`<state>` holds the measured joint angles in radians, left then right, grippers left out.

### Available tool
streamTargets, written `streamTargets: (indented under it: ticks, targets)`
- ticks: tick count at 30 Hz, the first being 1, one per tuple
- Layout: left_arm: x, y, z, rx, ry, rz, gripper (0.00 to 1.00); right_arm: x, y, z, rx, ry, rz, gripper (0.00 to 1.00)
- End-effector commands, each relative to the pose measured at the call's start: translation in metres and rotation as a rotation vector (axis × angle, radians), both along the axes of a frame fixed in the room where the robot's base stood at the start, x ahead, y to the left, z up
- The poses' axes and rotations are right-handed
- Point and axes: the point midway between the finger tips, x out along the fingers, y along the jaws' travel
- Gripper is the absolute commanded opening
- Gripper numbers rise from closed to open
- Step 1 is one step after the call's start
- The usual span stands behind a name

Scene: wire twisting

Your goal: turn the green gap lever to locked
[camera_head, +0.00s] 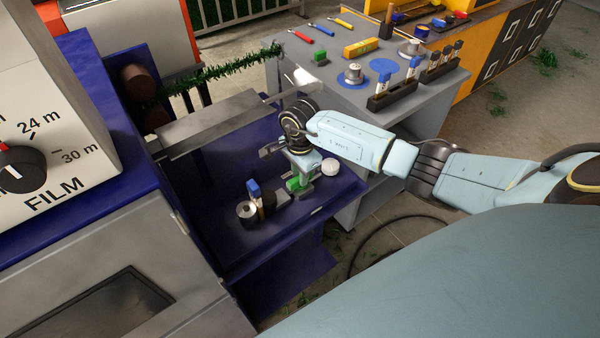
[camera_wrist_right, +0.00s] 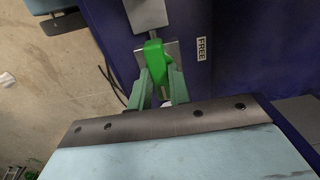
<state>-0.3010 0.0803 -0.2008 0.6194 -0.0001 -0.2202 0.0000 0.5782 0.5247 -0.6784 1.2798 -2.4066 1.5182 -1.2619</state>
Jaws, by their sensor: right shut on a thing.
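The green gap lever (camera_wrist_right: 154,55) stands on a grey metal plate (camera_wrist_right: 173,52) on the blue machine bed in the right wrist view. A "FREE" label (camera_wrist_right: 201,48) is to the right of the lever. My right gripper (camera_wrist_right: 158,88) has its two pale green fingers on either side of the lever's lower end and is shut on it. In the head view the lever (camera_head: 293,184) shows as a small green patch below my right gripper (camera_head: 302,168), partly hidden by it. No "locked" label is readable. My left gripper is not in view.
A metal cylinder (camera_head: 247,211) and a blue-topped brush-like item (camera_head: 254,190) stand on the blue bed (camera_head: 216,232) left of the lever. A white round knob (camera_head: 330,165) is close on the right. A grey tool table (camera_head: 335,95) stands behind.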

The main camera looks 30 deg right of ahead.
Motion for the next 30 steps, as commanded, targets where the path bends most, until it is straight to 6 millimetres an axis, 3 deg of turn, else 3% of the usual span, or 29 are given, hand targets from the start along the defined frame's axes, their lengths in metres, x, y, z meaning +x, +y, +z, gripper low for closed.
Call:
streamTargets:
  ticks: [11,30]
  targets:
    - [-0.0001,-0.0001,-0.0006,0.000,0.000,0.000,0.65,0.0004,-0.0010,0.0005,-0.002,-0.001,-0.112,0.00]
    - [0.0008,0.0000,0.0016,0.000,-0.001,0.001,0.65,-0.0001,-0.0011,0.0008,-0.003,0.001,-0.687,0.00]
